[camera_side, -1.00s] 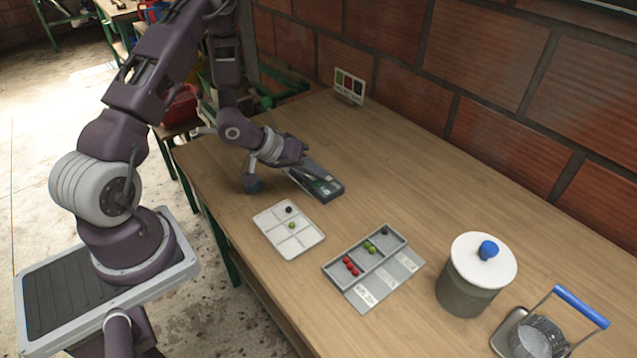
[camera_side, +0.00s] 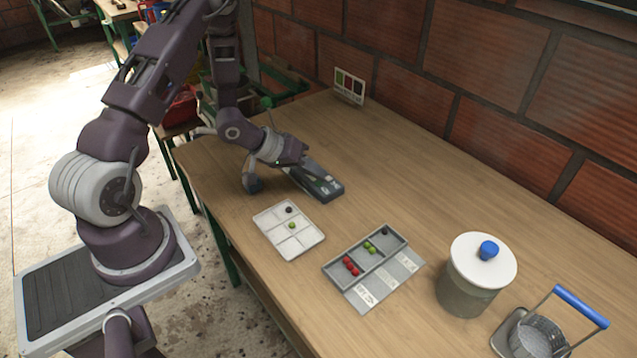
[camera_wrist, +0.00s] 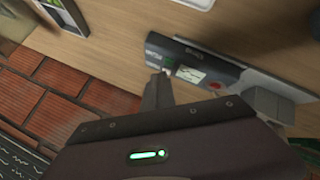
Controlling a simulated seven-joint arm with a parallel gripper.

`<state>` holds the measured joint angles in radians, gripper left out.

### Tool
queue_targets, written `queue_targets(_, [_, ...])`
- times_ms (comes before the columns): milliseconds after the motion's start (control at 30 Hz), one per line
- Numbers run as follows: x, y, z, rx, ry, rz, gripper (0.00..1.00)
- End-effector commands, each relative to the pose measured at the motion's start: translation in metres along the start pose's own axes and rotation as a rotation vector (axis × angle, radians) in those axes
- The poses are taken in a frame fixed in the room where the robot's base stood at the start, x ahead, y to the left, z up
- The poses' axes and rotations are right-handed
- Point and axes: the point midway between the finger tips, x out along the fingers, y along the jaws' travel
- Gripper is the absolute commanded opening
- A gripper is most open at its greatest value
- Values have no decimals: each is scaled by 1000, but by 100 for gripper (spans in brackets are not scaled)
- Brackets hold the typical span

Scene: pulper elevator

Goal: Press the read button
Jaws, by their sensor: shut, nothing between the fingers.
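A dark grey handheld reader (camera_side: 325,185) lies flat on the table below my gripper. In the wrist view the reader (camera_wrist: 205,72) shows a small screen (camera_wrist: 190,75), a green patch (camera_wrist: 168,62) and a red oval spot (camera_wrist: 214,85). I cannot read which of these is the read button. My gripper (camera_side: 303,160) is shut and empty, above the reader's far end in the side view. In the wrist view my gripper's fingertips (camera_wrist: 157,78) are close to the green patch. I cannot tell whether they touch it.
A white sectioned tray (camera_side: 275,237) and a grey sorting tray (camera_side: 338,272) with red, green and dark berries stand nearer the camera. A lidded jar (camera_side: 462,295) and a blue-handled basket (camera_side: 535,342) stand at right. A colour card (camera_side: 349,86) stands by the brick wall.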

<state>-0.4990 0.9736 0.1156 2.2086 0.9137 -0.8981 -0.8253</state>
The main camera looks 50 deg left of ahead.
Motion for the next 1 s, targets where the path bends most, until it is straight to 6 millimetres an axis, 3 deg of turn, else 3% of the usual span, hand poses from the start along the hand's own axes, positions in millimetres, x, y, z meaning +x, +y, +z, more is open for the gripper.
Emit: queue_targets(1000, [6, -4, 4, 0, 0, 0, 0])
